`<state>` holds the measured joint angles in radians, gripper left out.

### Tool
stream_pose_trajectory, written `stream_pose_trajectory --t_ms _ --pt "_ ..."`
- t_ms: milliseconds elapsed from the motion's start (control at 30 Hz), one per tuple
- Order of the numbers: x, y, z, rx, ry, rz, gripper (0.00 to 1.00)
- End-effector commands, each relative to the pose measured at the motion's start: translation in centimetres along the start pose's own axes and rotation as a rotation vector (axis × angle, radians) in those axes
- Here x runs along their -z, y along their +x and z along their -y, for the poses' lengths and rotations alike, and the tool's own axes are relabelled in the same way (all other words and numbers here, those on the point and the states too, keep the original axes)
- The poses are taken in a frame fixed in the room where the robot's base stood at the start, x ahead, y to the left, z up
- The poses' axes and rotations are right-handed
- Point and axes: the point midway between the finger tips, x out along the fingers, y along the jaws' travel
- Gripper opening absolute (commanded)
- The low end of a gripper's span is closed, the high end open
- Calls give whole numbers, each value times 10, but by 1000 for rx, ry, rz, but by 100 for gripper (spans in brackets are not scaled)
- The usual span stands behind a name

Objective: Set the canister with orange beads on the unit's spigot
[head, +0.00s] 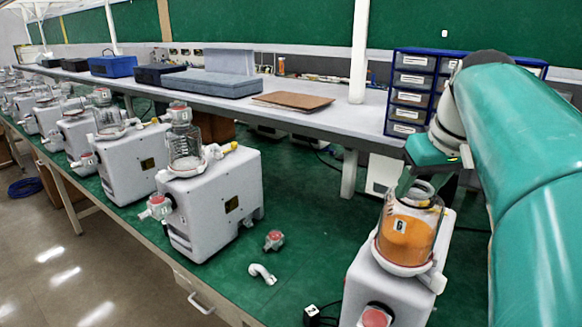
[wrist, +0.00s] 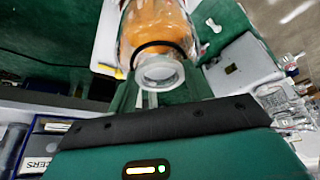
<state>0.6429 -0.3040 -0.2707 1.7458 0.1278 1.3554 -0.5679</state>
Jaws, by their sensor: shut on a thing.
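My gripper (head: 412,187) comes from above and is shut on the canister's neck. In the wrist view the canister (wrist: 152,25) shows its orange fill, a dark band and a pale round end, with my gripper (wrist: 155,95) at that end.
Another white unit (head: 215,205) with a clear jar stands to the left, with more units in a row behind it. A red-capped fitting (head: 273,240) and a white elbow (head: 262,273) lie on the green bench. A blue drawer cabinet (head: 411,90) stands behind, near my arm.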

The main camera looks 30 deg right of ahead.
Motion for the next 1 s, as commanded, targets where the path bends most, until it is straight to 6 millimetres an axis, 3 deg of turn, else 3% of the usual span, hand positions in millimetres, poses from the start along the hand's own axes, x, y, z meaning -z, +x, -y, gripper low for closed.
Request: stream_pose_trajectory --t_ms 367,400,533,833,1000 --pt "-2 5 0 -1 0 -3 9" --pt "-2 6 0 -1 0 -3 52" --pt "-2 6 0 -1 0 -2 76" --pt "-2 5 0 0 0 0 76" --pt "-2 -10 0 -1 -1 -2 76"
